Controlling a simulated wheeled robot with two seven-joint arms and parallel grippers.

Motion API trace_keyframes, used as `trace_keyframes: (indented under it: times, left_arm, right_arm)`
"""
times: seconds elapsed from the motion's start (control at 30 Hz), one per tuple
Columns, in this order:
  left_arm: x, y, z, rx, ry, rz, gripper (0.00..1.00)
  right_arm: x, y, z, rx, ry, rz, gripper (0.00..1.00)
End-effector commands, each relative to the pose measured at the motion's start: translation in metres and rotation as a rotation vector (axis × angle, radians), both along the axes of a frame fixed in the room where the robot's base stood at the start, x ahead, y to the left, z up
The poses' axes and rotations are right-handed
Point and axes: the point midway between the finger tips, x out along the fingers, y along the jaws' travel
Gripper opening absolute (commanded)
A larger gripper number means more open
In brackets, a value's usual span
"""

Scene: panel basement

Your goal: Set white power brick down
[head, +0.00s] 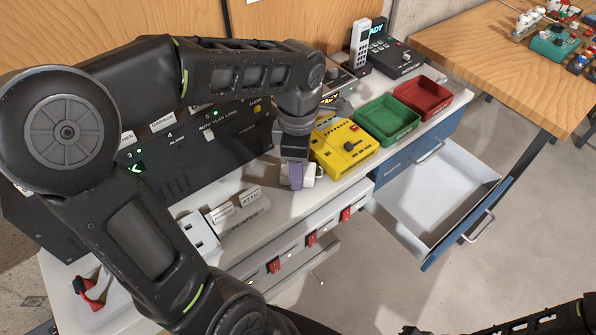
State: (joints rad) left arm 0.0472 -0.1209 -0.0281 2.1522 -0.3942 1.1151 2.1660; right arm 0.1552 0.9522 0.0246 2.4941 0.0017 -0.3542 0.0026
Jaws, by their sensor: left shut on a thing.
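My left gripper (298,176) points down over the white bench top, in front of the black panel and just left of the yellow box. It is shut on a small white block, which I take to be the white power brick (312,172). Only part of the brick shows, beside the purple finger pad. The rest is hidden behind the gripper. I cannot tell whether its underside touches the bench. Part of my right arm shows at the bottom right corner, but its fingers cannot be made out.
The yellow box (343,147), green tray (387,120) and red tray (421,98) stand to the right. A white power strip (200,232) and labelled plate (238,212) lie left. Red switches (311,239) line the bench front. An open, empty drawer (436,192) juts out right.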

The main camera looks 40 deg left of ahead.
Motion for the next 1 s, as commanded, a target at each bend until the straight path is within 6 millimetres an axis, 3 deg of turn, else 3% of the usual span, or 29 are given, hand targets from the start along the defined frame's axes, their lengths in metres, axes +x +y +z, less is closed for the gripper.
trace_keyframes:
  times: [0.4,0.77,1.0]
  left_arm:
    - [0.0,0.0,0.0,0.0,0.0,0.0,0.0]
    - [0.001,0.0,0.004,0.0,-0.002,0.0,0.0]
    - [0.002,0.0,0.037,0.001,-0.006,0.0,0.0]
  right_arm:
    - [0.0,0.0,0.0,0.0,0.0,0.0,0.0]
    - [0.0,0.0,0.0,0.0,0.0,0.0,0.0]
    - [0.0,0.0,-0.003,0.001,-0.001,0.001,0.0]
